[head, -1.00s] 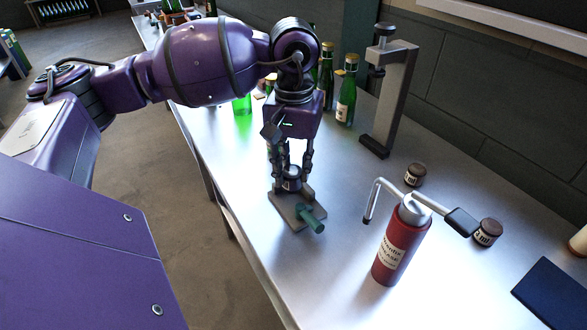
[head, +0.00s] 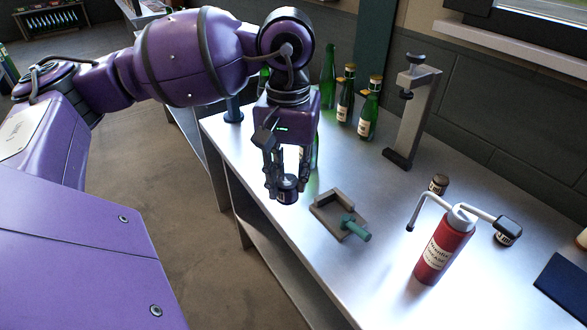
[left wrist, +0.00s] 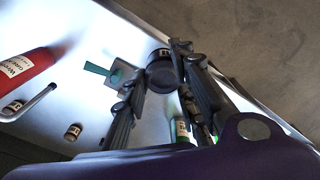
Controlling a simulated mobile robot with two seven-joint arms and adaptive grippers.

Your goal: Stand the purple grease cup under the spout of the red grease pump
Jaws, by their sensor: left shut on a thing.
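My left gripper (head: 287,178) is shut on a small dark purple cup with a pale label (head: 287,190), the grease cup. It holds the cup above the bench near its left edge, beside the grey holder. The cup also shows between the fingers in the left wrist view (left wrist: 161,71). The red grease pump (head: 443,250) stands upright on the bench at the right. Its bent spout (head: 420,211) points left and down, and the bench under its tip is clear. My right gripper is not in view.
The grey holder (head: 322,210) with a green handle (head: 356,230) lies empty between cup and pump. Two small dark jars (head: 438,184) (head: 504,239) stand behind the pump. A grey press stand (head: 412,115) and several green bottles (head: 368,112) are at the back. A dark blue pad lies far right.

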